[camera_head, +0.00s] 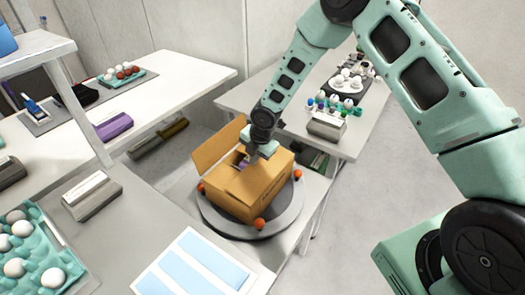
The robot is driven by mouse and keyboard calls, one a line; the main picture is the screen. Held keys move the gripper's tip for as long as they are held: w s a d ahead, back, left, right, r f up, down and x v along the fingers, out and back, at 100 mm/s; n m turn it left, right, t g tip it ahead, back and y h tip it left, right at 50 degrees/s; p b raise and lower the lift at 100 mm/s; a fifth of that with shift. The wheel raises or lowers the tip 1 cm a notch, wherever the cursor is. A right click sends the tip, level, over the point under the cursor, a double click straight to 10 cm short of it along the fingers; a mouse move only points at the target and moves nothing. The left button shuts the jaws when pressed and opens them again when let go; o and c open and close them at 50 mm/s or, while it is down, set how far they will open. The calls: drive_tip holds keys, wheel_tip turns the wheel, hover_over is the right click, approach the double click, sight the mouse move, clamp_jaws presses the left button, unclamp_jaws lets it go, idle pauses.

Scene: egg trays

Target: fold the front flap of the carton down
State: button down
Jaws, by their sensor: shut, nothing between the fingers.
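The brown cardboard carton (247,200) stands on a round grey turntable (215,219) in the middle of the view. One flap (215,147) stands up and leans outward at the carton's far left side. Part of the top is open at the left, with something dark purple inside. The right part of the top looks covered by a flap (277,175). My gripper (250,158) is shut and empty, pointing down at the carton's top near the far edge. The arm hides part of that edge, and I cannot tell whether the fingers touch the carton.
Orange knobs (260,223) sit around the turntable's rim. A teal egg tray (40,250) lies at the lower left, and blue-striped sheets (193,265) lie at the front. A table with eggs and small boxes (326,125) stands behind at the right.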

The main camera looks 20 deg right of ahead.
drive_tip(key=shift+b+x, duration=0.45)
drive_tip(key=shift+x, duration=0.45)
drive_tip(key=shift+w+a, duration=0.1)
drive_tip(key=shift+r, duration=0.1)
drive_tip(key=shift+a+r+p, duration=0.1)
drive_tip(key=shift+r+p, duration=0.8)
drive_tip(key=shift+r, duration=0.15)
drive_tip(key=w+a+v, duration=0.1)
drive_tip(key=w+v, duration=0.1)
drive_tip(key=v, duration=1.1)
drive_tip(key=shift+w+a+r, duration=0.25)
drive_tip(key=shift+r, duration=0.05)
